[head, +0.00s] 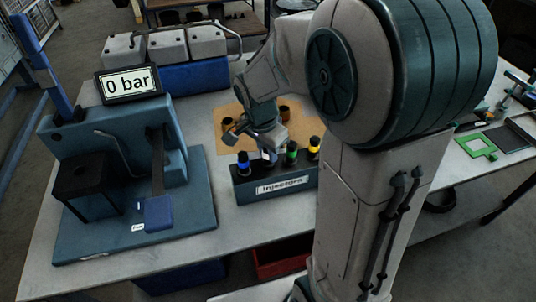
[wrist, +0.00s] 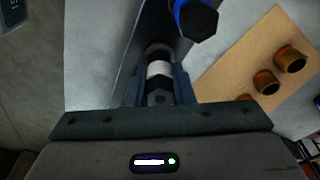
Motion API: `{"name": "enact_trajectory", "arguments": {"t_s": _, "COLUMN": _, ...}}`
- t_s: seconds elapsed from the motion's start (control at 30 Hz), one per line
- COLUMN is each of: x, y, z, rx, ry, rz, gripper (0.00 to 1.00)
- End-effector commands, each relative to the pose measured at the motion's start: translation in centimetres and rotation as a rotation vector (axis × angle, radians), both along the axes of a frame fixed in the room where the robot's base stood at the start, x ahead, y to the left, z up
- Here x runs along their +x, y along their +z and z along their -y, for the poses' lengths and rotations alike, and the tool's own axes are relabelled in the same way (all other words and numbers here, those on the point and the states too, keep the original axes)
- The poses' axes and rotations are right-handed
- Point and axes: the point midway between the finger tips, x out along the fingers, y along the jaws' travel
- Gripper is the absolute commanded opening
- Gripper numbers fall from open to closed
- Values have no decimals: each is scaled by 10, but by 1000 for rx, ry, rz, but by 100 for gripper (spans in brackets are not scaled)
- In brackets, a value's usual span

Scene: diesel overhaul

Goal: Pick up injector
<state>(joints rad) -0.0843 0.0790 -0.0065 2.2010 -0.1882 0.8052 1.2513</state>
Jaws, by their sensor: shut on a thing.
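The injector rack (head: 275,187), a dark block labelled "Injectors", stands on the table in the head view. It bears a blue-banded injector (head: 243,163), a green-banded one (head: 291,152) and a yellow-banded one (head: 313,148). My gripper (head: 267,143) is over the rack between blue and green. In the wrist view my gripper (wrist: 158,92) is shut on a white-banded injector (wrist: 158,70), upright in line with the rack. Its lower end is hidden, so I cannot tell whether it is still seated. The blue-banded injector (wrist: 197,18) is close beside it.
A tan mat (wrist: 240,70) with several brown cups lies behind the rack. A blue test stand (head: 120,150) with a "0 bar" display (head: 130,84) and a lever is at left. A grey three-part cover (head: 165,46) is behind. A green frame (head: 477,146) lies at right.

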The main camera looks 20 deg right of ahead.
Motion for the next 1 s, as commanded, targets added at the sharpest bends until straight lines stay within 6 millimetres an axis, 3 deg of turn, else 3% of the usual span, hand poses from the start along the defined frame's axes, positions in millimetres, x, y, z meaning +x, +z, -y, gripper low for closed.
{"name": "enact_trajectory", "arguments": {"t_s": 0.7, "x": 0, "y": 135, "z": 0, "rx": 1, "ry": -1, "rz": 4, "gripper": 0}}
{"name": "enact_trajectory", "arguments": {"t_s": 1.0, "x": 0, "y": 167, "z": 0, "rx": 1, "ry": -1, "rz": 2, "gripper": 0}}
